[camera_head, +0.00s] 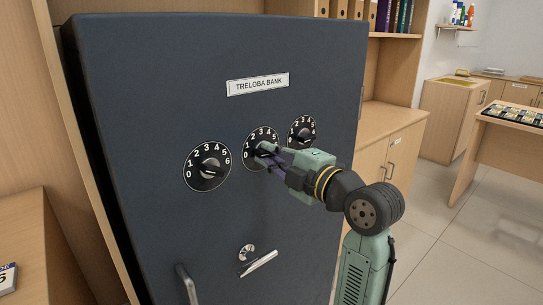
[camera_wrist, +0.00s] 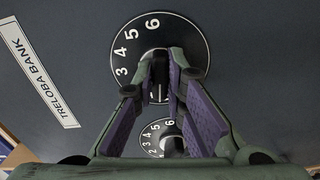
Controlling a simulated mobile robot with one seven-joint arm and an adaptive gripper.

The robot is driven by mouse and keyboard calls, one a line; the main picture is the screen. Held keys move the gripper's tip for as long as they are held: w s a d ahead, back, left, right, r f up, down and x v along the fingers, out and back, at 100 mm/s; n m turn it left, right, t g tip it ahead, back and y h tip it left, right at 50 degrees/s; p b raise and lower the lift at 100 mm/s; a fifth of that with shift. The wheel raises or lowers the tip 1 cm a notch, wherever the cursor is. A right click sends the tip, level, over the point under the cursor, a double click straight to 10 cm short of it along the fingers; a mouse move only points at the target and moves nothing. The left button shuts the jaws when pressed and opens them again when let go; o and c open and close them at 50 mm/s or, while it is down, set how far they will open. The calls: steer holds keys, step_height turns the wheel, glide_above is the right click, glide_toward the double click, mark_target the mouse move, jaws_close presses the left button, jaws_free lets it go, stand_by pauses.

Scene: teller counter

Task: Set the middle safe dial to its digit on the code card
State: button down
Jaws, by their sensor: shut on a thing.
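The middle dial (camera_head: 252,146) is a black disc with white digits on the dark safe door. It shows large in the wrist view (camera_wrist: 195,42), with 3 to 6 readable. My gripper (camera_head: 266,151) reaches it from the right and is shut on its knob. In the wrist view the two purple-padded fingers (camera_wrist: 163,82) lie on either side of the knob and hide much of it. I cannot read its setting. The left dial (camera_head: 190,172) and the right dial (camera_head: 303,122) stand on either side. I cannot make out a code card.
The label "TRELOBA BANK" (camera_head: 258,85) is above the dials. A lever handle (camera_head: 258,263) and a bar handle (camera_head: 187,284) stick out below. A white card with a digit (camera_head: 7,278) is cut off at the lower left. Open floor (camera_head: 450,240) lies at the right.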

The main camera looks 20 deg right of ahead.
steer(key=m, duration=0.3)
steer(key=shift+m, duration=0.4)
steer(key=m, duration=0.3)
steer(key=shift+m+p, duration=0.3)
steer(key=shift+p, duration=0.05)
steer(key=shift+m+p, duration=6.75)
steer(key=shift+m, duration=3.45)
steer(key=c, duration=1.6)
jaws_free()
steer(key=shift+c, duration=0.2)
